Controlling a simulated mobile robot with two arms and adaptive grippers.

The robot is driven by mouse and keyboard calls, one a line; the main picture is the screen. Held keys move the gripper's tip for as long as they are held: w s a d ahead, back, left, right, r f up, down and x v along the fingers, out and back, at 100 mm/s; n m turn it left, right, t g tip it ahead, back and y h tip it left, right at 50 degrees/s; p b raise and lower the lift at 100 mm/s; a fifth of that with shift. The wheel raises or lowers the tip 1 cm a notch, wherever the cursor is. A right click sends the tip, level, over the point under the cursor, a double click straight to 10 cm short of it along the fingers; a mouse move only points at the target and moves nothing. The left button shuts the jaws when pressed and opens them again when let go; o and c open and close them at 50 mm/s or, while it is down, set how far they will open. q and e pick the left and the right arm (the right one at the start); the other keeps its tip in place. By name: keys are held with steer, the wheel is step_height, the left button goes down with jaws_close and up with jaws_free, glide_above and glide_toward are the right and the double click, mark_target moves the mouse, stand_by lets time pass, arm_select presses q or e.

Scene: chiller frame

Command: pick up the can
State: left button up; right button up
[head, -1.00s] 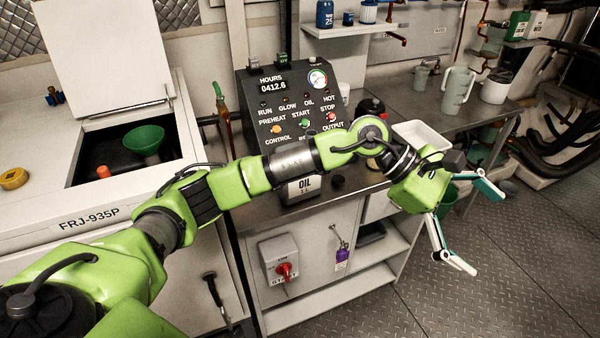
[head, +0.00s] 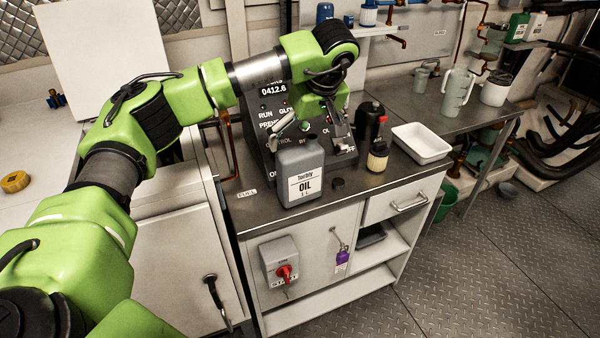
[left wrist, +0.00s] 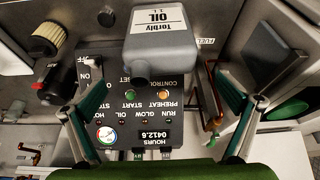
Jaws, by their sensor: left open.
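The can is a grey oil can (head: 299,172) with a white OIL label, standing upright on the dark bench top in front of the control panel. My left gripper (head: 315,138) is open and empty, above and behind the can, close to the panel, with its fingers pointing down. In the left wrist view the can (left wrist: 157,45) appears upside down at the top, with its neck between the spread fingers (left wrist: 160,82). I see no contact between fingers and can. My right gripper is in neither view.
A white tray (head: 422,143) lies further right. The control panel (head: 268,110) rises close behind. The bench's front edge is clear.

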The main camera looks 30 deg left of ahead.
mark_target(301, 150)
arm_select(q)
steer(key=shift+x, duration=0.95)
steer(key=shift+a+f+p, duration=0.1)
steer(key=shift+f+p, duration=0.35)
steer(key=shift+f, duration=0.1)
steer(key=p+x, duration=0.1)
steer(key=x, duration=0.2)
steer(key=shift+f, duration=0.8)
steer(key=shift+c, duration=0.4)
steer(key=shift+r, duration=0.1)
steer(key=c, duration=1.9)
steer(key=shift+w, duration=0.1)
steer(key=shift+c, duration=0.8)
steer(key=shift+r, duration=0.1)
